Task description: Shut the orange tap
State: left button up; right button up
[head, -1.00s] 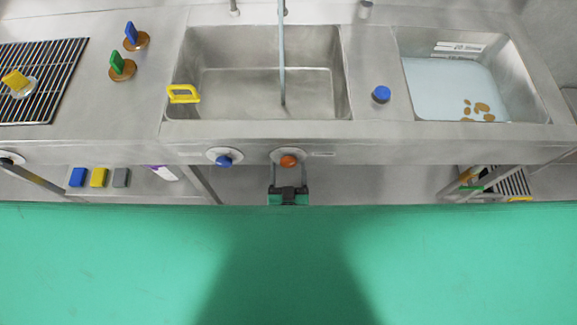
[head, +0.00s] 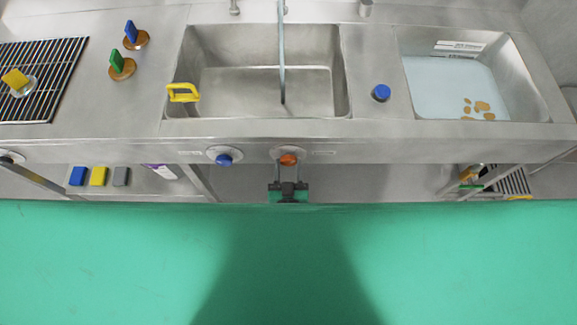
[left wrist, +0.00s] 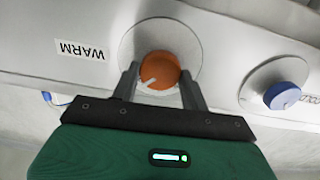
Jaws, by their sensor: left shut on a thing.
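The orange tap (head: 288,159) is a round knob on the front panel below the middle sink. In the left wrist view the orange tap (left wrist: 158,68) has a white pointer mark toward its lower left, beside a WARM label that appears upside down. My left gripper (head: 289,164) comes up from below and is shut on the orange tap. Its fingers (left wrist: 159,76) lie on both sides of the knob in the left wrist view. A pale bluish water stream (head: 282,60) runs from the spout into the sink. My right gripper is not in view.
A blue tap (head: 224,160) sits left of the orange one on the same panel. The sink (head: 230,95) has a yellow handle (head: 183,92) at its left rim. A water-filled basin (head: 450,85) is at right. The green floor (head: 100,265) in front is clear.

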pick_arm(q)
jog(key=shift+f+n+b, duration=0.1)
jog(key=shift+n+b, duration=0.2)
jog(key=shift+n, duration=0.6)
jog(key=n+b, duration=0.1)
jog(key=n, duration=0.2)
jog(key=shift+n, duration=0.3)
jog(key=n+b, duration=0.2)
jog(key=n, duration=0.3)
jog(key=shift+a+f+b, duration=0.1)
jog(key=shift+f+b, duration=0.05)
jog(key=shift+b, duration=0.25)
jog(key=n+b, duration=0.2)
jog(key=n, duration=0.2)
jog(key=shift+n, duration=0.3)
jog(key=shift+n+b, duration=0.55)
jog(key=shift+n, duration=0.75)
